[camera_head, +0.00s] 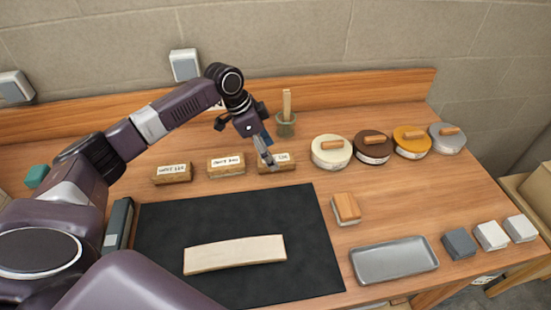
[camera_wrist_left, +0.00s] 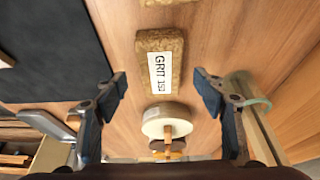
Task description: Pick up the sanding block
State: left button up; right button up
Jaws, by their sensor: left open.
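Three brown labelled sanding blocks lie in a row behind the dark mat: a left one (camera_head: 173,173), a middle one (camera_head: 226,166) and a right one (camera_head: 284,166). My left gripper (camera_head: 267,159) points down at the right block and partly covers it in the head view. In the left wrist view, my left gripper (camera_wrist_left: 160,92) is open and empty. A block with a white "GRIT" label (camera_wrist_left: 160,65) shows between and beyond its fingers, apart from both. Part of another block shows at that view's top edge. My right gripper is not in view.
Round lidded tins, including a cream one (camera_head: 331,152), stand right of the blocks. A green pot (camera_head: 286,125) stands behind. A curved wood strip (camera_head: 235,254) lies on the black mat (camera_head: 170,225). A wood-topped block (camera_head: 346,208) and grey tray (camera_head: 394,261) lie to the right.

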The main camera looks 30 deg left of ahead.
aim_at(286, 161)
pick_arm(q)
jog(key=x, duration=0.3)
jog(key=shift+w+d+f+p, duration=0.15)
jog(key=shift+f+p, duration=0.05)
jog(key=shift+p, duration=0.2)
jog(key=shift+f, duration=0.15)
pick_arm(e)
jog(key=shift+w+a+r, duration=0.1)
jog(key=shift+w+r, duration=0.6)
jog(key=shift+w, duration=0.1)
pick_arm(q)
jog(key=shift+f, duration=0.15)
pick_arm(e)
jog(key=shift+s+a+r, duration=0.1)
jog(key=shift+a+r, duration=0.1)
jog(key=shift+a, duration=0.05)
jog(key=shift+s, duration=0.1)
pick_arm(q)
jog(key=shift+c, duration=0.7)
jog(key=c, duration=0.7)
jog(key=shift+f, duration=0.1)
jog(key=c, duration=0.4)
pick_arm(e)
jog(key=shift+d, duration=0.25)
